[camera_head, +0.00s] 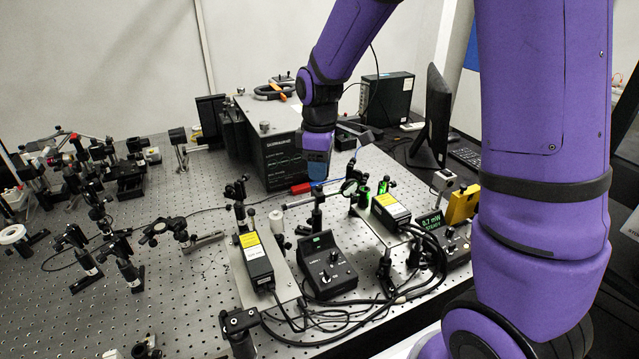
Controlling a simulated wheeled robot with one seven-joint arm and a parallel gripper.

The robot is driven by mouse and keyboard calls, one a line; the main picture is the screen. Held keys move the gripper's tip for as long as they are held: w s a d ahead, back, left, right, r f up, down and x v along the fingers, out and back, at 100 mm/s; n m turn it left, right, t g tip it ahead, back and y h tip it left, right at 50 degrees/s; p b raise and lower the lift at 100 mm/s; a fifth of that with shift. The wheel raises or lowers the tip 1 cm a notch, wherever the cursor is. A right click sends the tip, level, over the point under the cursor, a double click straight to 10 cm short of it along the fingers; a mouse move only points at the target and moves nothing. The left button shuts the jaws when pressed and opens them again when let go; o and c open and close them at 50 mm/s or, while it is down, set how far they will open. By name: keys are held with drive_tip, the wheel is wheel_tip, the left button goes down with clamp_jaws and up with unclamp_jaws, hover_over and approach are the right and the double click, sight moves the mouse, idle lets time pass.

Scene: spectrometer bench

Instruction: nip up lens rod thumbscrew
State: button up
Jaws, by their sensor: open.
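My gripper (317,172) hangs down from my purple arm over the middle of the optical table (195,285). It is open, and nothing shows between its fingers, which are small and dark at this distance. A round lens in a dark ring (349,187) stands just right of and below the gripper in the picture. A black post (317,213) stands below the gripper. The lens rod thumbscrew is too small to pick out among these dark mounts; my gripper may hide part of it. I cannot tell whether the fingers touch anything.
Two boxes with yellow labels (257,262) (390,212), a black controller (326,268) and loose cables (365,312) crowd the front. A dark instrument box (282,160) stands behind the gripper. Optical mounts (125,262) stand at left. A monitor (434,118) is at right.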

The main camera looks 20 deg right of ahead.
sight(319, 186)
drive_tip(key=shift+f, duration=2.5)
clamp_jaws()
